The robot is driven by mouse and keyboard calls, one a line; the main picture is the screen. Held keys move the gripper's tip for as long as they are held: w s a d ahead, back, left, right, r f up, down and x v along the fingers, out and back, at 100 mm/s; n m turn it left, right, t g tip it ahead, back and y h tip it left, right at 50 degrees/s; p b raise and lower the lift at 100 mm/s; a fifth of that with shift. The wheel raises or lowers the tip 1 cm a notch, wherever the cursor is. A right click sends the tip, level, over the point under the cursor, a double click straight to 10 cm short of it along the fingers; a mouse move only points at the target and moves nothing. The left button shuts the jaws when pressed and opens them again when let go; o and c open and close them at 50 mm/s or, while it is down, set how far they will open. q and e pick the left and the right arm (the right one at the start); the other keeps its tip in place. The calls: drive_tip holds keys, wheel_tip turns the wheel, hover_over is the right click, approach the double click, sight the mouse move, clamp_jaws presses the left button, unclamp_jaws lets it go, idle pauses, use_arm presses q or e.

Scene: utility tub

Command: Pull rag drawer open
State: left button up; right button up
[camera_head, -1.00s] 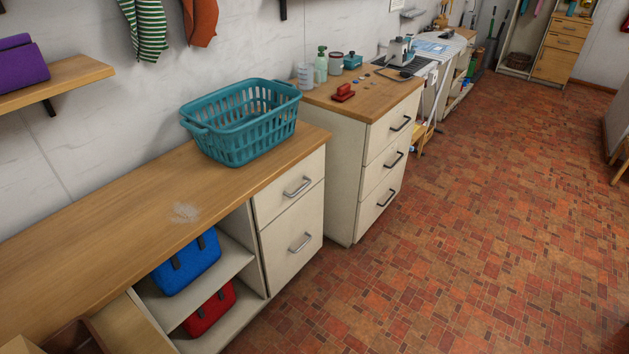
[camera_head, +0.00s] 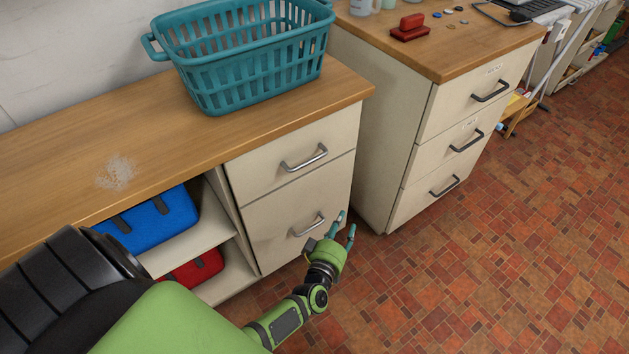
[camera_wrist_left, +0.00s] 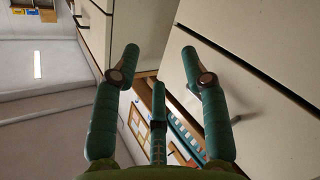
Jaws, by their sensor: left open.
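The near cream cabinet has an upper drawer (camera_head: 288,162) and a taller lower drawer (camera_head: 300,222), each with a silver bar handle. Both look shut. I cannot tell which drawer is the rag drawer. The upper handle (camera_head: 304,160) is clear; the lower handle (camera_head: 309,226) is just left of my left gripper (camera_head: 346,224). My left gripper is open and empty, near the lower drawer's right side, with no visible grasp on a handle. In the left wrist view its teal fingers (camera_wrist_left: 159,52) are spread beside pale drawer fronts (camera_wrist_left: 250,70). My right gripper is out of view.
A teal basket (camera_head: 246,62) stands on the wooden counter (camera_head: 215,135). A second cabinet (camera_head: 395,135) with dark-handled, labelled drawers stands to the right. Blue (camera_head: 152,222) and red (camera_head: 195,268) bundles sit on open shelves. The tiled floor (camera_head: 480,270) in front is clear.

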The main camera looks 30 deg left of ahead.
sight(311, 162)
use_arm(q)
drive_tip(key=w+a+r+n+y+b, duration=0.2)
drive_tip(key=a+r+n+y, duration=0.1)
drive_tip(key=a+n, duration=0.1)
drive_tip(key=w+a+r+n+g+y+b, duration=0.1)
drive_tip(key=w+a+r+n+y+b, duration=0.1)
drive_tip(key=a+r+n+y+b, duration=0.1)
drive_tip(key=w+a+r+n+y+b, duration=0.2)
drive_tip(key=w+a+r+n+y, duration=0.1)
drive_tip(key=n, duration=0.5)
drive_tip(key=shift+a+r+g+y, duration=0.25)
drive_tip(key=shift+a+y, duration=0.25)
drive_tip(key=shift+a, duration=0.4)
drive_tip(key=shift+a+r+g+y, duration=0.15)
drive_tip(key=shift+a+r+y, duration=0.3)
drive_tip(key=shift+a, duration=0.45)
drive_tip(key=shift+w+a, duration=0.3)
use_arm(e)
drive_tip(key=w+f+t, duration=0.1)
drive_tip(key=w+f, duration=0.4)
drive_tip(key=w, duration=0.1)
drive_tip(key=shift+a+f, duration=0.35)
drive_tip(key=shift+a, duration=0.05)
use_arm(q)
clamp_jaws()
